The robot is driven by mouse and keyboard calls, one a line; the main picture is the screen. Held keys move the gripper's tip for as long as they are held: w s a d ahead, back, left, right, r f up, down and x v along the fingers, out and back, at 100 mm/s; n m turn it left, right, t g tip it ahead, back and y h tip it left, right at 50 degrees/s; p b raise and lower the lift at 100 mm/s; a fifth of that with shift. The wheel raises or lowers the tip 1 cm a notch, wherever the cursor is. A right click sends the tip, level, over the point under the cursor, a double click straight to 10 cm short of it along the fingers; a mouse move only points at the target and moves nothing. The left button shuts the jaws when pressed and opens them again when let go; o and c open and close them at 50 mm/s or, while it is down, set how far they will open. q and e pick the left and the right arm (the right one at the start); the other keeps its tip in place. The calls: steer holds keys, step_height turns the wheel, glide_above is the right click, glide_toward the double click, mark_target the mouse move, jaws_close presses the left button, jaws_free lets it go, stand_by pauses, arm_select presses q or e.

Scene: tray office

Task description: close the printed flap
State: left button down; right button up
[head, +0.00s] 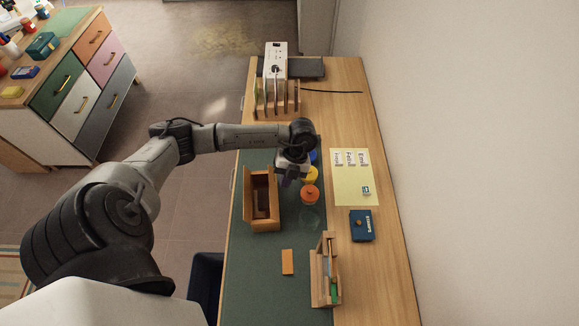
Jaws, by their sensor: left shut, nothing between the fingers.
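An open brown box (264,227) sits on the green desk mat, and its dark inside shows from above. A panel stands along its left side; I cannot tell whether this is the printed flap, and no print is legible. My left gripper (288,181) is shut and empty, pointing down beside the box's far right corner. I cannot tell whether it touches the box. The gripper and wrist hide part of the area behind that corner. My right gripper is not in view.
An orange jar (309,194), a yellow jar (311,174) and a partly hidden blue one stand close right of the gripper. An orange card (288,262), a wooden rack (325,275) and a blue box (361,225) are nearer. A yellow sheet (345,190) lies right.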

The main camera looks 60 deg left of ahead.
mark_target(272, 193)
arm_select(q)
steer(key=shift+s+a+f, duration=0.4)
steer(key=shift+s+f, duration=0.15)
steer(key=shift+s, duration=0.2)
steer(key=shift+s+a+f, duration=0.35)
steer(key=shift+s+f, duration=0.15)
steer(key=shift+s, duration=0.2)
